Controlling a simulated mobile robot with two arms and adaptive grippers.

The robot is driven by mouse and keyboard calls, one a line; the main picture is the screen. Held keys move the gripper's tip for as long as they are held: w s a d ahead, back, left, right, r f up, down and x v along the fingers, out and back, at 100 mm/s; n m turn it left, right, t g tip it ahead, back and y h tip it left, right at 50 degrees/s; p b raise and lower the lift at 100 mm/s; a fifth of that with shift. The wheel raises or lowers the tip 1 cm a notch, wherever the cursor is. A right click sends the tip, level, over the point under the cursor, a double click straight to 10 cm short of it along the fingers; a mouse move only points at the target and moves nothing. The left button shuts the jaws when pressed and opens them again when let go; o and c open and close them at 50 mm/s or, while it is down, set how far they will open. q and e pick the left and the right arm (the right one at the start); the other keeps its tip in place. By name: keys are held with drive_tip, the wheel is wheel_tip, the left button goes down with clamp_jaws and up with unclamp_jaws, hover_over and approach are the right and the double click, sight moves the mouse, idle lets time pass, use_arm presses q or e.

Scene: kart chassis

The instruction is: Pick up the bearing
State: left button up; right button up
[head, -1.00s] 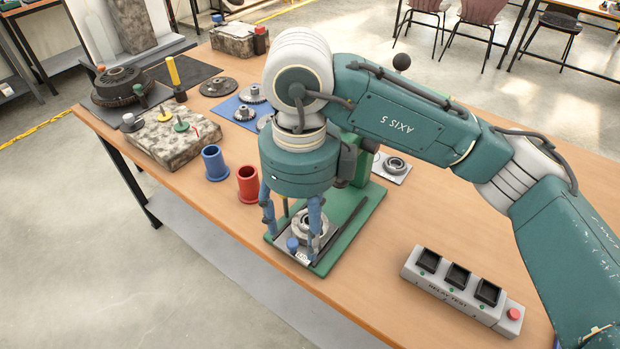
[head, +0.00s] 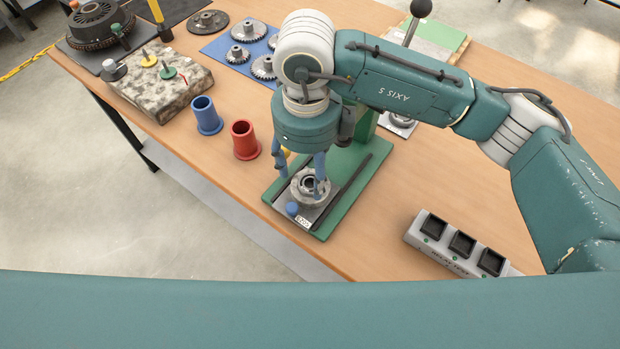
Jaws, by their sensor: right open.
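A grey metal ring-shaped part that looks like a bearing in a seat (head: 309,188) sits on the plate of the green press (head: 352,187). A second grey ring part (head: 400,121) lies on a white plate behind my right arm and is mostly hidden. My right gripper (head: 303,183) points down over the ring on the press. Its blue fingers are open, with one at the left behind the ring and one in front at its right. I cannot tell whether they touch it. Nothing is held. My left gripper is out of view.
A blue cup (head: 207,116) and a red cup (head: 245,140) stand left of the press. A stone-like block (head: 160,88) and several gears (head: 247,35) lie farther back. A relay test box (head: 455,246) is at the right front. The table between press and box is clear.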

sight(309, 176)
wheel_tip(309, 176, down, 2)
drive_tip(key=shift+d+f, duration=0.15)
drive_tip(key=shift+f, duration=0.25)
drive_tip(key=shift+c, duration=1)
drive_tip(key=c, duration=1.1)
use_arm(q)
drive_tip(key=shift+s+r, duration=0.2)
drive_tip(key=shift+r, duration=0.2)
use_arm(e)
drive_tip(key=shift+o, duration=0.2)
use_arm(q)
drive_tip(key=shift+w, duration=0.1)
use_arm(e)
drive_tip(key=shift+r, duration=0.1)
